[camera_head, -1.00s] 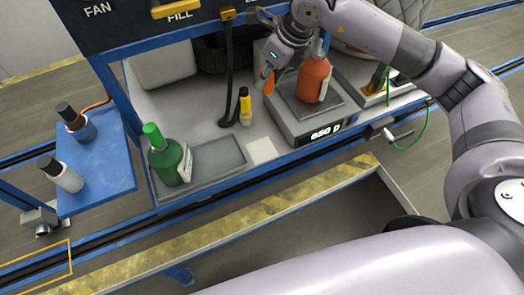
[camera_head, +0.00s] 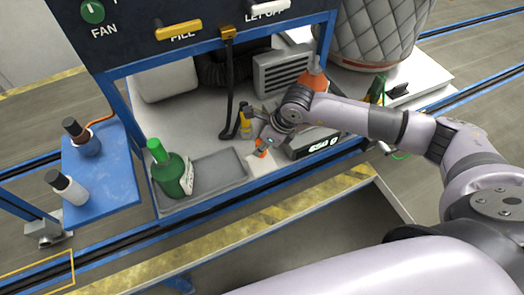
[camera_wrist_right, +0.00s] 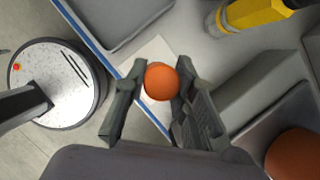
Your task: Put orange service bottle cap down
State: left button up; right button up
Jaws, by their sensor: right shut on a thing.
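The orange cap (camera_head: 261,148) sits between the fingers of my right gripper (camera_head: 265,142), which is shut on it, near the front edge of the bench. In the right wrist view the round orange cap (camera_wrist_right: 160,81) is between the two fingers, over a pale square (camera_wrist_right: 155,62) on the bench. I cannot tell whether the cap touches the square. The orange bottle (camera_head: 314,78) stands behind my right arm, partly hidden; part of it shows in the right wrist view (camera_wrist_right: 295,155). My left gripper is not in view.
A dark tray (camera_head: 215,172) and a green bottle (camera_head: 172,174) are left of the cap. A yellow bottle (camera_head: 246,125) stands close behind the gripper. The scale (camera_head: 318,145) is to the right. A blue side shelf (camera_head: 112,170) holds two bottles.

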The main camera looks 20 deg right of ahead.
aim_at(264, 153)
notch_tip(264, 153, down, 4)
jog(key=shift+f+p, duration=0.15)
jog(key=shift+p, duration=0.25)
jog(key=shift+f, duration=0.15)
jog(key=shift+f+b, duration=0.25)
jog(key=shift+b, duration=0.05)
jog(key=o, duration=0.9)
jog(key=shift+r, duration=0.15)
jog(key=shift+o, duration=0.2)
